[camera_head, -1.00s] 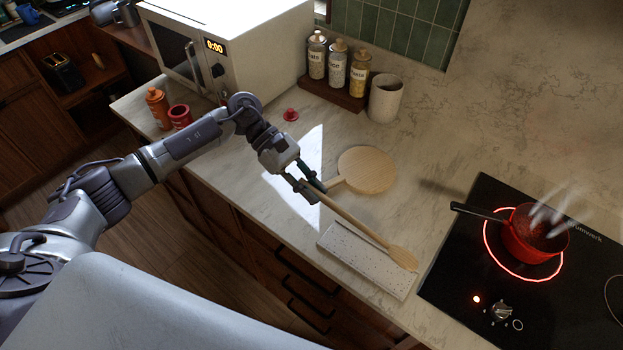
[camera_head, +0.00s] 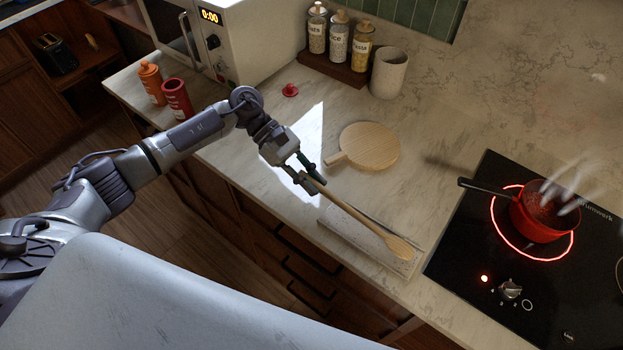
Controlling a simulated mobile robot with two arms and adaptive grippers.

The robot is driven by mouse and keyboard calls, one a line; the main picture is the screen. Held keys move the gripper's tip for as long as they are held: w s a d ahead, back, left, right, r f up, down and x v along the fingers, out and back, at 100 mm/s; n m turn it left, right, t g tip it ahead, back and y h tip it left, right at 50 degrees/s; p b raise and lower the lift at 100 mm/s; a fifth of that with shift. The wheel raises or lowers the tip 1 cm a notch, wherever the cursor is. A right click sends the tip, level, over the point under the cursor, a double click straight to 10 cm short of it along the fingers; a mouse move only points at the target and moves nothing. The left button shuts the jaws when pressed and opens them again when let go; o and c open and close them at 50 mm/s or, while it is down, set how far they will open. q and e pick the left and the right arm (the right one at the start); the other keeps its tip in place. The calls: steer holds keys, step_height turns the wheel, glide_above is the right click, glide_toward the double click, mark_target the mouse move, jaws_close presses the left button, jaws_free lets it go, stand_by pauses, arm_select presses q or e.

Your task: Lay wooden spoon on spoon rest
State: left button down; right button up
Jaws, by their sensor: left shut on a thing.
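The wooden spoon (camera_head: 358,216) is held by the end of its handle in my left gripper (camera_head: 314,184), which is shut on it. The spoon slants down to the right, with its bowl at the lower right. The speckled white spoon rest (camera_head: 352,246) lies on the counter near its front edge. The spoon overlaps the spoon rest in the view, with the bowl over the rest's right part. I cannot tell whether the spoon touches the rest. My right gripper is not in view.
A round wooden board (camera_head: 368,147) lies behind the spoon. A red pot (camera_head: 541,213) steams on the glowing hob (camera_head: 470,262) at the right. A beige crock (camera_head: 388,73), jars (camera_head: 338,40) and a microwave (camera_head: 240,40) stand at the back. Sauce bottles (camera_head: 177,98) stand at the left.

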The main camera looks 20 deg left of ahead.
arm_select(q)
steer(key=c, duration=1)
jaws_free()
steer(key=shift+c, duration=0.2)
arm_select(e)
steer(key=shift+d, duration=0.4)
arm_select(q)
steer(key=v, duration=1.2)
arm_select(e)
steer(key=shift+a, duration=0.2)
